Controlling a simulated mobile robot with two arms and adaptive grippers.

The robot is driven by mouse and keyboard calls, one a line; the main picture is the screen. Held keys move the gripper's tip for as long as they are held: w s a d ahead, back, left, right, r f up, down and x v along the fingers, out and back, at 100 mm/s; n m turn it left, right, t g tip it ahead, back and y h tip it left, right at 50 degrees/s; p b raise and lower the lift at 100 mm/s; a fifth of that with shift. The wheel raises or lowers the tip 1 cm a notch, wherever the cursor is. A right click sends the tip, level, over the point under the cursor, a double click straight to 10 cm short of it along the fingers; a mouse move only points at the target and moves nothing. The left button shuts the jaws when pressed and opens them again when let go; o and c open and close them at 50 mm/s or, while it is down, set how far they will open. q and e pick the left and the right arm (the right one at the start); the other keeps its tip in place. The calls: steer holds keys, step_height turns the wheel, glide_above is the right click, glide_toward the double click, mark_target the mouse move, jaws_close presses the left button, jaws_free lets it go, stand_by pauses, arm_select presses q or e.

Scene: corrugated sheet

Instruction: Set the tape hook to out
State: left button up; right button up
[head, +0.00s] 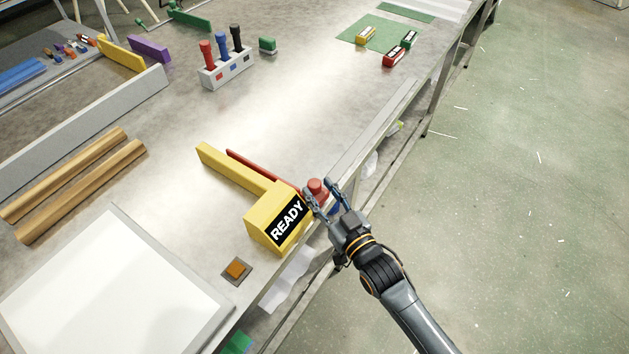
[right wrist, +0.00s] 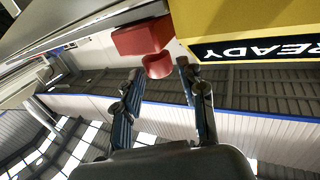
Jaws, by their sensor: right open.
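A yellow box with a black READY label (head: 279,222) stands at the table's near edge, with a yellow bar (head: 228,165) running from it to the upper left. A thin red bar (head: 245,165) lies along the far side of the yellow bar. A red knob (head: 315,186) is at its near end, beside the box; I take this red part to be the tape hook. My right gripper (head: 322,190) is open at the knob. In the right wrist view the knob (right wrist: 158,66) shows between the fingertips (right wrist: 159,72), not clamped. My left gripper is not in view.
A small orange button on a plate (head: 237,268) and a white panel (head: 110,285) lie nearer on the table. Wooden bars (head: 80,190), a grey rail (head: 85,130) and a screwdriver holder (head: 227,70) stand farther off. The floor at right is clear.

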steer(key=shift+x, duration=1.55)
jaws_close()
